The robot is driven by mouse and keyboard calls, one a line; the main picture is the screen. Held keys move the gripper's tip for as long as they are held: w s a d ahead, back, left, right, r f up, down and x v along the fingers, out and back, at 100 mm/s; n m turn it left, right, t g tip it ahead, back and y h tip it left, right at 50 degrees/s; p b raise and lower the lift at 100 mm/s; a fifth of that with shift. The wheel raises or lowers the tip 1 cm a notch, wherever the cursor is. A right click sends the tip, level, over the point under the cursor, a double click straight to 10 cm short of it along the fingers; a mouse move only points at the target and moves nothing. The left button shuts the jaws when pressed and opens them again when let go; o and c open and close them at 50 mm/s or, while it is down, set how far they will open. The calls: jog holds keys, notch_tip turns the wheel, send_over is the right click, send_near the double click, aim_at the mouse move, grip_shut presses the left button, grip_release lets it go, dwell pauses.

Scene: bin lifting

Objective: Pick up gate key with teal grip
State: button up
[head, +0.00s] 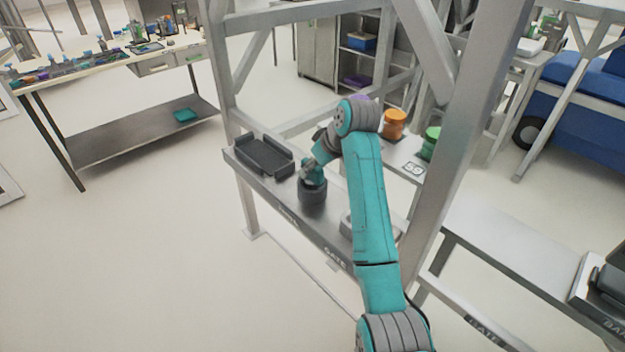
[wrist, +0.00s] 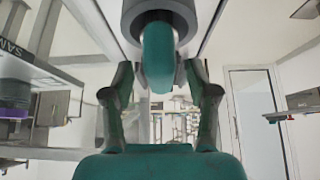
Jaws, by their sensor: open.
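The gate key's teal grip (wrist: 158,60) shows upright in the upper middle of the wrist view, below a dark grey round body (wrist: 165,12). My gripper (wrist: 159,72) is open, with one dark finger on each side of the grip. A gap shows on the left; the right finger looks closer, and I cannot tell whether it touches. In the head view my gripper (head: 312,168) is low over the grey shelf, at a dark round holder (head: 312,194). My gripper and wrist hide the key there.
A black tray (head: 264,154) lies on the shelf (head: 290,212), left of the holder. Grey frame posts (head: 466,135) stand close around my arm. Orange (head: 395,124) and green (head: 430,143) jars stand behind. Open floor lies to the left.

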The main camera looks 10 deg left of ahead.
jog(key=shift+x, duration=1.9)
jog(key=shift+r, duration=0.1)
grip_shut()
jog(key=shift+r, duration=0.1)
notch_tip(320, 180, up, 10)
jog(key=shift+f, duration=0.1)
notch_tip(320, 180, up, 6)
dwell(0.5)
